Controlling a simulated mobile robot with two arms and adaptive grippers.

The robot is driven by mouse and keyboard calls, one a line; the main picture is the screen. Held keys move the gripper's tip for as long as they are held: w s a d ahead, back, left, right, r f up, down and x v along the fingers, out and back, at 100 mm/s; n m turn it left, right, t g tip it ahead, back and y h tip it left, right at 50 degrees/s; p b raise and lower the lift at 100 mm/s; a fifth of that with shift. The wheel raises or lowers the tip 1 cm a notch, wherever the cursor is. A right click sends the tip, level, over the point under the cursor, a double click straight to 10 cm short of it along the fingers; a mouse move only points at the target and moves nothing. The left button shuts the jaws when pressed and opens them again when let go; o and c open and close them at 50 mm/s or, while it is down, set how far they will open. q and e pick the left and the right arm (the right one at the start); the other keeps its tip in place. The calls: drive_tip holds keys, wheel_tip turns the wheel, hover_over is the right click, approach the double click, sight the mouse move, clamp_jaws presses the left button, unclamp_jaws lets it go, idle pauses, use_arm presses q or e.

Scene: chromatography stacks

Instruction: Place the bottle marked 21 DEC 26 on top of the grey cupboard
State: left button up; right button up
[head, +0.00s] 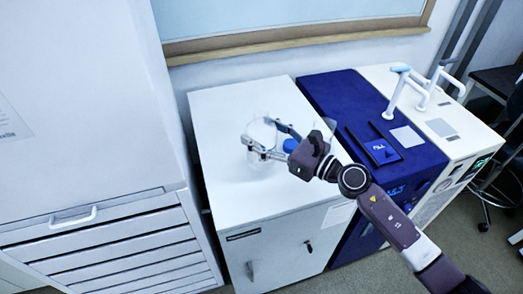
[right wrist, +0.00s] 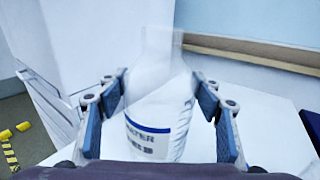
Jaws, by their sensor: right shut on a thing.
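My right gripper (head: 263,143) reaches in from the right and is shut on a clear bottle (head: 260,124) over the pale grey cupboard (head: 225,106). In the right wrist view the bottle (right wrist: 160,108) is upright between the two finger pads. Its white label with a blue stripe shows a partial word ending in "ATER"; the date cannot be read. The bottle's base is at or just above the cupboard top; I cannot tell whether it touches. My left gripper is not in view.
A dark blue unit (head: 338,92) adjoins the cupboard on the right, and a white machine (head: 457,135) with upright handles stands beyond it. A tall white drawer cabinet (head: 90,120) stands at the left. The cupboard top around the bottle is otherwise clear.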

drive_tip(key=shift+f+b, duration=0.7)
drive_tip(key=shift+f, duration=1.45)
drive_tip(key=shift+f, duration=0.1)
drive_tip(key=shift+f, duration=0.15)
drive_tip(key=o, duration=1.9)
drive_tip(key=shift+s+d, duration=0.1)
drive_tip(key=b+v, duration=0.3)
drive_tip(key=v, duration=0.9)
drive_tip(key=shift+b, duration=0.3)
